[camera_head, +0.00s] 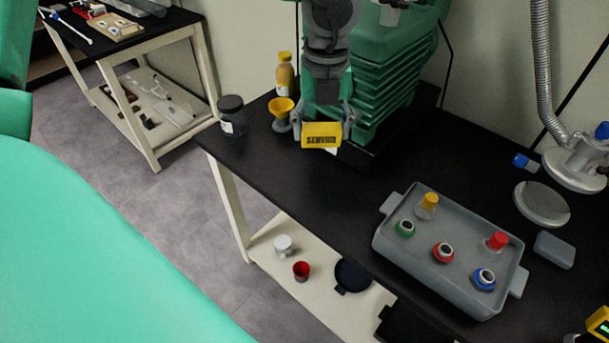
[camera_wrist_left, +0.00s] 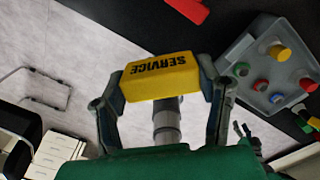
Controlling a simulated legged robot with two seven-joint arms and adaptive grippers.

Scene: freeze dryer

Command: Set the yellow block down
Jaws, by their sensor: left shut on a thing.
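The yellow block (camera_head: 321,136), marked SERVICE, is between the fingers of my left gripper (camera_head: 322,122), which is shut on it near the back of the black bench (camera_head: 290,185). In the left wrist view, the yellow block (camera_wrist_left: 160,77) spans the gap between both fingertips of the left gripper (camera_wrist_left: 161,84), its lettering upside down. The head view does not clearly show whether the block's underside touches the bench. My right gripper cannot be made out in either view.
A yellow funnel-topped piece (camera_head: 282,112), a yellow-capped bottle (camera_head: 285,75) and a dark-lidded jar (camera_head: 232,116) stand left of the block. A green ribbed machine (camera_head: 385,85) is right behind it. A grey tray (camera_head: 388,250) with capped vials sits right; bench between is clear.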

